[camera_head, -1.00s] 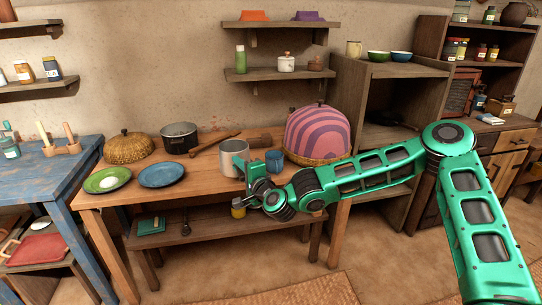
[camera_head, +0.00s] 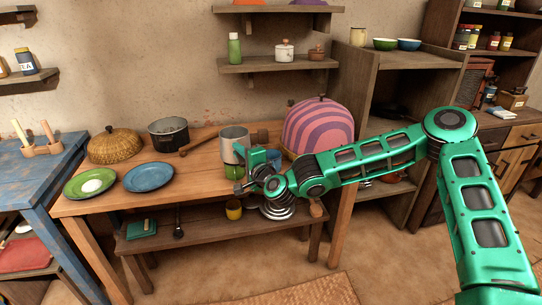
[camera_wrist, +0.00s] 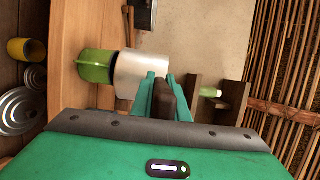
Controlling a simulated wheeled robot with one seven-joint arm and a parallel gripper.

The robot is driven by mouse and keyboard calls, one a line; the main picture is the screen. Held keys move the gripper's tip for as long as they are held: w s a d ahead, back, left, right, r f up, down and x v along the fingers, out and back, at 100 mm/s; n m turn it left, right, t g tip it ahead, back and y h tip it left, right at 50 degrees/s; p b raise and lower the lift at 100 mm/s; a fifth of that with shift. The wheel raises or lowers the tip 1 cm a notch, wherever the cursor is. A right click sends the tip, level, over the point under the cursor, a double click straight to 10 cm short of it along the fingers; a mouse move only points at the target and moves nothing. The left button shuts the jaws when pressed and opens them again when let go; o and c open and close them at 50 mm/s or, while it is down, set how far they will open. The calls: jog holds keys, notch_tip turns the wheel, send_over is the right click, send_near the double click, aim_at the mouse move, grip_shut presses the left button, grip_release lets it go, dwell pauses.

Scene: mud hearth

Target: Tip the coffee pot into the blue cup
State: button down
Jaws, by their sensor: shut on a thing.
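The coffee pot (camera_head: 235,139) is a grey metal vessel, roughly upright and apparently raised above the table. It is also large in the wrist view (camera_wrist: 143,76). My gripper (camera_head: 243,182) is shut on its brown handle, which shows between the teal fingers in the wrist view (camera_wrist: 165,98). The blue cup (camera_head: 272,157) stands on the wooden table, just right of the pot and behind my gripper, which partly hides it. I cannot make it out in the wrist view. The pot's contents are not visible.
A green cup (camera_wrist: 96,66) stands close below the pot, largely hidden in the head view. A striped dome (camera_head: 319,126) is to the right on the table (camera_head: 180,208). A black pot (camera_head: 168,133) and green and blue plates (camera_head: 148,177) are left. A wall shelf (camera_head: 275,65) hangs above.

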jog(key=shift+s+a+r, duration=0.1)
jog(key=shift+s, duration=0.05)
jog(key=shift+d+r+m, duration=0.15)
jog(key=shift+d+m, duration=0.2)
jog(key=shift+m, duration=0.15)
jog(key=shift+w+d+r+m+t+y+p, duration=0.15)
jog(key=shift+w+d+m+t, duration=0.1)
jog(key=shift+d+m, duration=0.55)
jog(key=shift+w+d+m+t+y+p, duration=0.1)
jog(key=shift+w+d+m+t+p, duration=0.15)
jog(key=shift+d+m, duration=0.6)
jog(key=shift+w+d+r+m+t+y+p, duration=0.1)
jog(key=shift+w+d+m+t+y, duration=0.15)
jog(key=shift+d+m, duration=0.55)
jog(key=shift+w+d+f+m+p, duration=0.3)
jog(key=shift+d+m, duration=0.15)
jog(key=shift+m, duration=0.3)
jog(key=shift+w+d+r+m+t+p, duration=0.1)
jog(key=shift+d+r+m+t+p, duration=0.3)
jog(key=shift+m, duration=0.45)
jog(key=shift+w+d+r+m+t+p, duration=0.1)
jog(key=shift+d+r+m+t+p, duration=0.25)
jog(key=shift+m, duration=0.5)
dwell(0.4)
jog(key=shift+f+m+h+p, duration=0.1)
jog(key=shift+m+h+p, duration=0.3)
dwell(1.7)
